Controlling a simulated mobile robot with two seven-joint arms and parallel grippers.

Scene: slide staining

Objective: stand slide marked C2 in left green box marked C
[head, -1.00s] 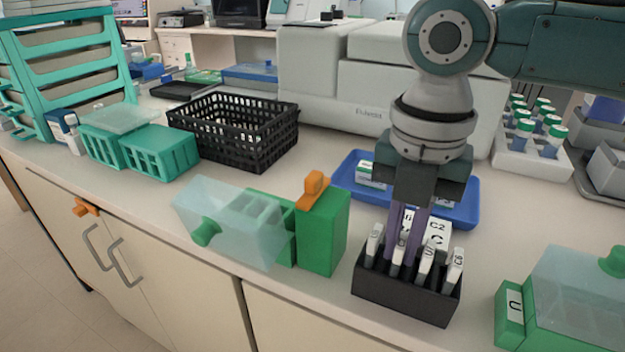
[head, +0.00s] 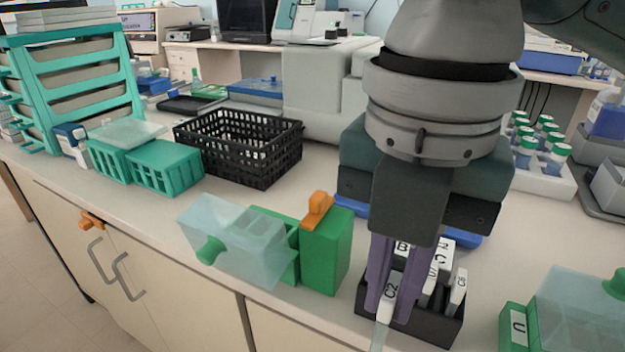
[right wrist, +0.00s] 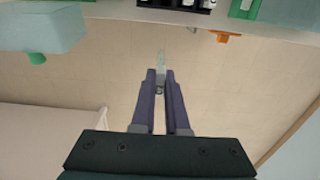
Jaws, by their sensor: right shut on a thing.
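My right gripper (head: 392,300) is shut on a slide whose white label reads C2 (head: 391,287). The slide hangs upright at the front of the black rack (head: 440,328), its clear lower end raised toward me. In the right wrist view, the fingertips (right wrist: 160,82) pinch the clear slide (right wrist: 161,60). Other labelled slides (head: 458,290) stand in the rack, partly hidden by the gripper. The left green box (head: 326,255) stands to the left; no letter on it is readable. My left gripper is not in view.
A translucent lid with a green knob (head: 232,235) sits at the left box's left side. An orange piece (head: 318,207) is on top of that box. Another green box (head: 515,328) with a lid stands at right. A black basket (head: 240,150) is behind.

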